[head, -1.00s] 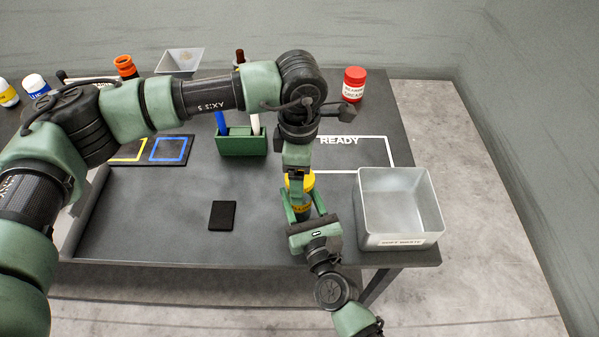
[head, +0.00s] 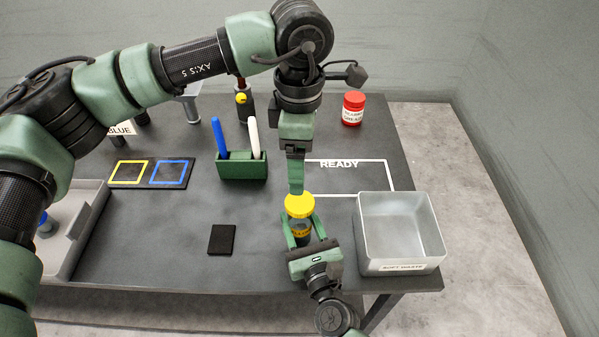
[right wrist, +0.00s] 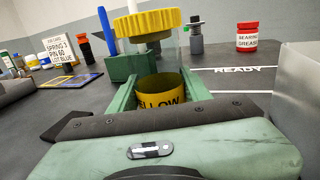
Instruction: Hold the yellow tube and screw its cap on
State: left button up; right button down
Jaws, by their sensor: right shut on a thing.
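The yellow tube (head: 300,226) stands upright near the front of the bench, clear with a yellow label that also shows in the right wrist view (right wrist: 161,88). My right gripper (head: 302,236) is shut around its body, one finger on each side. The ribbed yellow cap (head: 299,205) sits at the tube's top and looks level in the right wrist view (right wrist: 155,22); the threads are hidden. My left gripper (head: 297,190) points down directly over the cap, its tip at the cap's top edge. Its fingers are seen edge-on, so their opening is unclear.
An open grey bin (head: 400,268) stands close on the right. A green holder (head: 240,167) with a blue and a white pen is behind left. A black pad (head: 222,240) lies left. A red grease jar (head: 353,108) is at the back, beyond the READY outline (head: 375,162).

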aim_at(304, 232)
jog(key=c, duration=0.6)
grip_release()
jog(key=shift+s+d+f, duration=0.1)
jog(key=shift+s, duration=0.2)
jog(key=b+v, duration=0.2)
jog(key=v, duration=0.4)
jog(key=shift+s, duration=0.25)
jog(key=shift+s+d, duration=0.15)
jog(key=shift+s, duration=0.15)
